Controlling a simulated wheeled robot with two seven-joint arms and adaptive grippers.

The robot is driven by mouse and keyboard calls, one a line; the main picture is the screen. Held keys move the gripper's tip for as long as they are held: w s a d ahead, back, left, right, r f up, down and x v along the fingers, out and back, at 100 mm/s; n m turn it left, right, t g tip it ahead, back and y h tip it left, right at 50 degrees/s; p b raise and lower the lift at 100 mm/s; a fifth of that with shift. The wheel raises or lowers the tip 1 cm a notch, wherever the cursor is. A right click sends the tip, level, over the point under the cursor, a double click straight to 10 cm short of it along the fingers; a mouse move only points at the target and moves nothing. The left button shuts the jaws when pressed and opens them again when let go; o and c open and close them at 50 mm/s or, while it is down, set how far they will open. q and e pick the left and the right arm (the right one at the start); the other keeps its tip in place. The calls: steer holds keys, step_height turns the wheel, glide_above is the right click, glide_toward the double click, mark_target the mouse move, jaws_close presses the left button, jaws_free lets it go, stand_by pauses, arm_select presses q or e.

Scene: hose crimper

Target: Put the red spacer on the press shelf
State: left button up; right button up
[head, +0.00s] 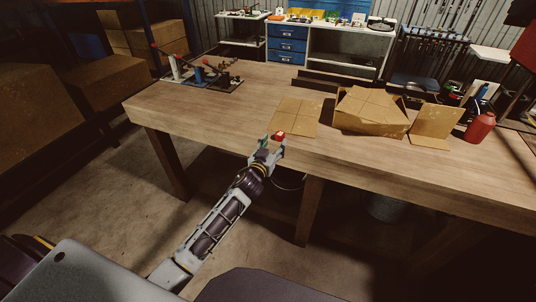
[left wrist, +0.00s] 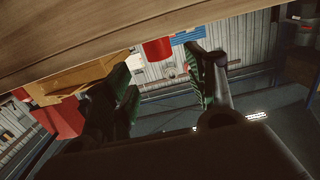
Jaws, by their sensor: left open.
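The red spacer (head: 280,133) is a small red piece at the front edge of the wooden table. My left gripper (head: 272,143) is open right at it, at that table edge. The press (head: 205,74), with a dark base, pale post and blue part, stands at the table's far left end. Its shelf is too small to make out. My right gripper is out of view.
Flat cardboard (head: 298,117) lies just behind the spacer. An open cardboard box (head: 370,111) and a red bottle (head: 480,127) stand to the right. The wooden table (head: 190,112) is bare between the gripper and the press.

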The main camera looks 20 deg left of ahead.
arm_select(q)
steer(key=shift+s+a+r, duration=0.1)
steer(key=shift+s+r, duration=0.05)
steer(key=shift+s, duration=2.55)
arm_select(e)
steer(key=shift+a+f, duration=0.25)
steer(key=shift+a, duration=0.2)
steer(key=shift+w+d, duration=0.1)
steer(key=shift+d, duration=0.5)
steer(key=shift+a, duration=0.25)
